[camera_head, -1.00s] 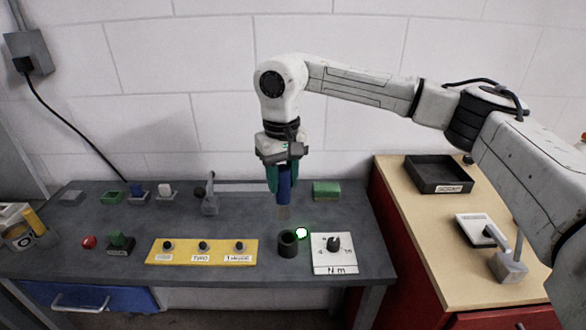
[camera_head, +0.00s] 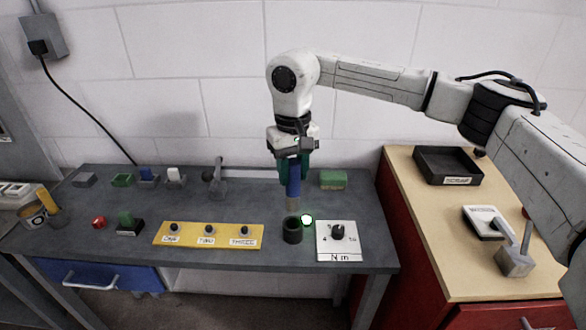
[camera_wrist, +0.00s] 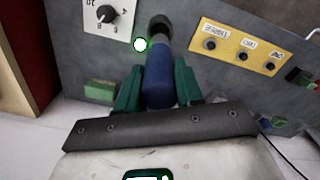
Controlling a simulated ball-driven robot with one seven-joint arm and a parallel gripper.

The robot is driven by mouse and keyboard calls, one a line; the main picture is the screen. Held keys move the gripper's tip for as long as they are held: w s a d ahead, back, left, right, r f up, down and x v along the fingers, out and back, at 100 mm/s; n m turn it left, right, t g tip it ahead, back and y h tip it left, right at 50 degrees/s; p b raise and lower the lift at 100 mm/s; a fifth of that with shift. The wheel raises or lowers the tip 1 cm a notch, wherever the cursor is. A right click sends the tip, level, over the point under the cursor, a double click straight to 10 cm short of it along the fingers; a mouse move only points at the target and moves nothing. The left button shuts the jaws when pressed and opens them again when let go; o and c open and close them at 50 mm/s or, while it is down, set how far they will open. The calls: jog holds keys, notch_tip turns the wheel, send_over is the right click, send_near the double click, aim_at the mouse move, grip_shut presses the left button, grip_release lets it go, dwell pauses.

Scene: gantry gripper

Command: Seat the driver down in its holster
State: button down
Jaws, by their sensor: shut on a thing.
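The driver (camera_head: 294,184) has a blue body and a grey lower end, and hangs upright from my gripper (camera_head: 294,162). In the wrist view my gripper (camera_wrist: 158,88) has its green fingers shut on the blue driver (camera_wrist: 160,75). The holster (camera_head: 292,234) is a dark round cup near the front of the grey bench. The driver's lower end is just above and slightly behind the holster in the head view. In the wrist view the holster (camera_wrist: 159,22) shows beyond the driver's tip, partly hidden by it; I cannot tell whether the tip has entered.
A glowing light (camera_head: 307,220) and a white N m dial plate (camera_head: 338,246) stand close right of the holster. A yellow panel with three knobs (camera_head: 208,235) lies to the left. A green block (camera_head: 333,180) sits behind right. A grey lever (camera_head: 217,183) stands behind left.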

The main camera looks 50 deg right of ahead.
aim_at(293, 203)
jog(key=shift+f+b, duration=1.25)
jog(key=shift+f, duration=0.75)
jog(key=shift+f+b, duration=2.25)
jog(key=shift+f, duration=0.55)
dwell(0.5)
jog(key=c, duration=0.6)
grip_release()
jog(key=shift+c, duration=0.2)
notch_tip(293, 203, up, 11)
jog(key=shift+f+b, duration=0.1)
jog(key=shift+b, duration=0.25)
